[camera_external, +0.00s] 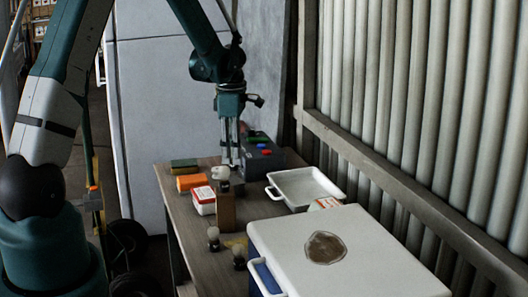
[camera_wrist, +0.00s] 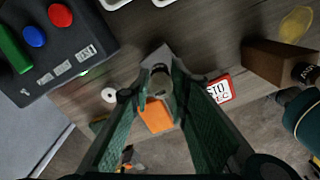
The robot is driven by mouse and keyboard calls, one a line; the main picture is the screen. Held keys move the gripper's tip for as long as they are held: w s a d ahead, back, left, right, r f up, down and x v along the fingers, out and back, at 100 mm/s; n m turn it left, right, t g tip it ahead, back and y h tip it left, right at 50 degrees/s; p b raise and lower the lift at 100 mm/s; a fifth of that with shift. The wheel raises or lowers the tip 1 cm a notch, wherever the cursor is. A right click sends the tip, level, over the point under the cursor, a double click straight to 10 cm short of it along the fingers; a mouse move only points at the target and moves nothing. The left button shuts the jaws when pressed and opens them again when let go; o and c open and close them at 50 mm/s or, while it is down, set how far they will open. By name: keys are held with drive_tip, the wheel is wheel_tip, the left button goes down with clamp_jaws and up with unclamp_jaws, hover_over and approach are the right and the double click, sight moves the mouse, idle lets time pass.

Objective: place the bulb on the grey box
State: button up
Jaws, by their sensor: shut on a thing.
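My gripper (camera_external: 232,163) points down over the far half of the table. In the wrist view its fingers (camera_wrist: 160,85) are shut on a small pale rounded thing that looks like the bulb (camera_wrist: 160,74); the fingers hide much of it. The bulb cannot be made out in the external view. A dark grey box (camera_external: 262,160) with red and blue buttons stands just beyond and right of my gripper; it fills the upper left of the wrist view (camera_wrist: 84,52), apart from the fingers. A small flat grey patch (camera_wrist: 158,54) shows behind the fingertips.
An orange block (camera_external: 191,183), a green block (camera_external: 184,166) and a red-and-white box (camera_external: 203,201) lie left of my gripper. A brown block (camera_external: 225,210) stands nearer the camera, with two small round-topped things (camera_external: 213,238) beyond its near side. A white tray (camera_external: 303,186) lies right.

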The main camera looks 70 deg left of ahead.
drive_tip(key=shift+f, duration=1.8)
drive_tip(key=shift+f+b, duration=0.2)
drive_tip(key=shift+b, duration=0.1)
drive_tip(key=o, duration=0.9)
drive_tip(key=shift+r, duration=0.2)
wheel_tip(320, 180, up, 12)
drive_tip(key=shift+r+p, duration=0.1)
drive_tip(key=shift+p, duration=0.45)
